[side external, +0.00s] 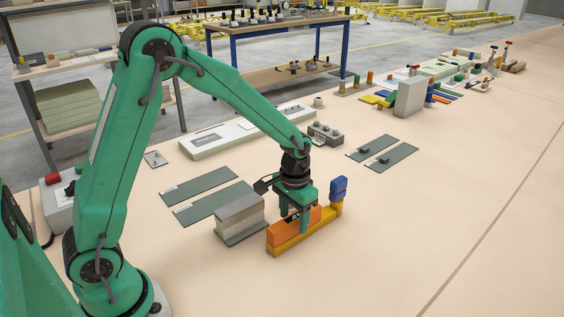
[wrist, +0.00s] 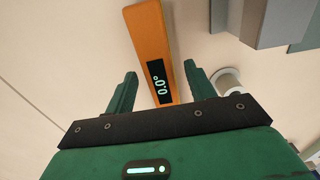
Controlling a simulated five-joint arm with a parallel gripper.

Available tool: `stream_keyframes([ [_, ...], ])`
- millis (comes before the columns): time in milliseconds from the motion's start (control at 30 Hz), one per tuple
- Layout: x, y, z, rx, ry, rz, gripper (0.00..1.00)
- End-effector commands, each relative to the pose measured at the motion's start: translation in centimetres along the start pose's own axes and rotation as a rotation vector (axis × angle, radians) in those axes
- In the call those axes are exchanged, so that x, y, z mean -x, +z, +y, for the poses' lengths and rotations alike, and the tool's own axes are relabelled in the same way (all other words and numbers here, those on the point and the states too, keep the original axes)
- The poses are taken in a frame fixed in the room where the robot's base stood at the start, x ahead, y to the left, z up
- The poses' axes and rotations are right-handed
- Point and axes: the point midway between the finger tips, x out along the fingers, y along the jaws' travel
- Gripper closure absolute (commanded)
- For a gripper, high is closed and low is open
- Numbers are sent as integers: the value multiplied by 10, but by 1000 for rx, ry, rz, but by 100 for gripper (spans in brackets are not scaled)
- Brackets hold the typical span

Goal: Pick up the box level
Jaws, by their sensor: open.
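The box level is an orange bar (side external: 280,236) in the side view, lying along a yellow-orange beam (side external: 303,243). In the wrist view the box level (wrist: 150,35) shows a black display reading 0.0° and runs up the picture between my fingers. My gripper (side external: 298,222) is open, pointing down with its fingers on either side of the level. In the wrist view my gripper (wrist: 160,72) shows gaps between the fingers and the level. Whether a finger touches the level on its hidden side cannot be told.
A grey metal block (side external: 240,214) stands close to the left of the level. Blue blocks (side external: 338,188) stand at the beam's far right end. Dark green plates (side external: 212,203) lie farther left. The bench (side external: 430,210) is clear on the right.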

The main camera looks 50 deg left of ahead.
Motion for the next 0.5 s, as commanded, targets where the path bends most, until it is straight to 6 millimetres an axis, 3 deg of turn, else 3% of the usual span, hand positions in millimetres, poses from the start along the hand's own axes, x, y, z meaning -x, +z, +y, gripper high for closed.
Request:
stream_keyframes([
  [133, -10, 0, 0, 0, 0, -1, 45],
  [500, -10, 0, 0, 0, 0, 0, 45],
])
